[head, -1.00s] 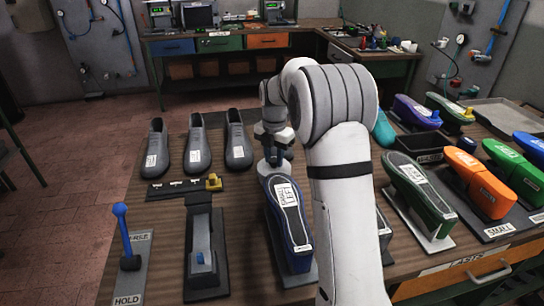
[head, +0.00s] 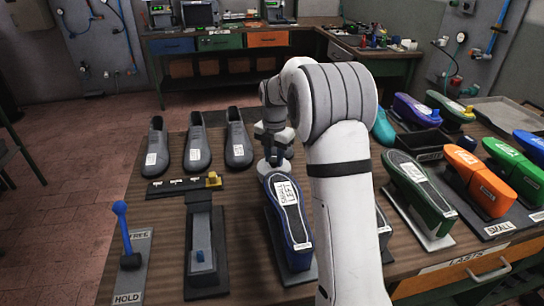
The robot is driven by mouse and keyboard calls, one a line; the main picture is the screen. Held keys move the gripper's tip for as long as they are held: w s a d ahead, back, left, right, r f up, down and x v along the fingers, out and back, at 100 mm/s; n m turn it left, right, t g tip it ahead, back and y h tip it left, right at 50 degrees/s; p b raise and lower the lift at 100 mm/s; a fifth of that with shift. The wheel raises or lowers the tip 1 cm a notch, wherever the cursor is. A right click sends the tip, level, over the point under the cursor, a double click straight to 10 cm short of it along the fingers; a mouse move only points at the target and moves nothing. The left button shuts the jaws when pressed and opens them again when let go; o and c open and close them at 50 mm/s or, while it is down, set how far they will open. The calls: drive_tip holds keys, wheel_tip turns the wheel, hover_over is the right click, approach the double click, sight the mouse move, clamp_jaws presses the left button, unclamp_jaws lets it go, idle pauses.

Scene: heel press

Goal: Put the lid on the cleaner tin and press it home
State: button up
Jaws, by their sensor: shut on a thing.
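My gripper (head: 271,157) points down just beyond the far end of the blue last, partly hidden by my arm. It is shut on a small grey rounded thing (head: 273,168), which looks like the lid; its outline is too small to be sure. I cannot make out the cleaner tin; it may be hidden under the gripper or behind the blue last and my arm. Whether the grey thing touches a tin cannot be seen.
The blue last (head: 291,212) stands close in front of my gripper. Several grey shoes (head: 197,150) stand to the left, with a black press (head: 204,250) and blue-knobbed lever (head: 125,235) in front. A green last (head: 418,190) and an orange last (head: 475,180) stand right.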

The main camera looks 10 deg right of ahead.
sight(274, 159)
drive_tip(key=shift+f, duration=0.1)
drive_tip(key=o, duration=1.3)
drive_tip(key=shift+r+p, duration=2.7)
drive_tip(key=shift+r, duration=0.9)
